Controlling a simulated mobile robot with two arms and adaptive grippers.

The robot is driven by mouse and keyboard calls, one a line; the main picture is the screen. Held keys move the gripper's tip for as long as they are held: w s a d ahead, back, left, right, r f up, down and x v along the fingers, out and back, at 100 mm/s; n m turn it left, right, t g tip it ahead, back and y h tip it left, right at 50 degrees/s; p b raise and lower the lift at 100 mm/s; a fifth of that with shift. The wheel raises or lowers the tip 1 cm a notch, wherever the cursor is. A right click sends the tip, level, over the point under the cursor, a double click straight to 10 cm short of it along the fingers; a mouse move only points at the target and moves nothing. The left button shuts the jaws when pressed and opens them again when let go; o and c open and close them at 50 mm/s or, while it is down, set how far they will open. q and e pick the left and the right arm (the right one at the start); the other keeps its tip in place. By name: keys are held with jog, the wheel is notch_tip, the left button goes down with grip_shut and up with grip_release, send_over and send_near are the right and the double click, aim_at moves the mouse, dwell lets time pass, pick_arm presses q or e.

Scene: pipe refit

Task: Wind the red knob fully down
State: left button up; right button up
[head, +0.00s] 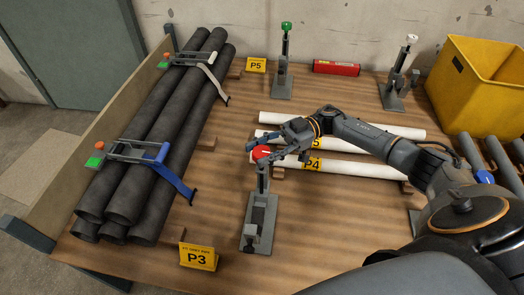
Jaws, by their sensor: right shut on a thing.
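The red knob (261,152) tops an upright grey stand (260,208) near the middle of the wooden table. My right gripper (276,154) reaches in from the right and is shut on the red knob from its right side. The fingers hide part of the knob's edge. How far the knob is wound cannot be told from this view. My left gripper is not in the head view.
Dark pipes (150,150) lie strapped at the left. White pipes (375,170) lie behind and right of the stand. A green-knob stand (283,70), a white-knob stand (396,80) and a yellow bin (480,85) stand at the back. A P3 sign (198,257) stands front left.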

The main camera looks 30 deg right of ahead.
jog(key=o, duration=1.2)
jog(key=shift+c, duration=0.2)
jog(key=d, duration=1.2)
jog(key=shift+w, duration=0.35)
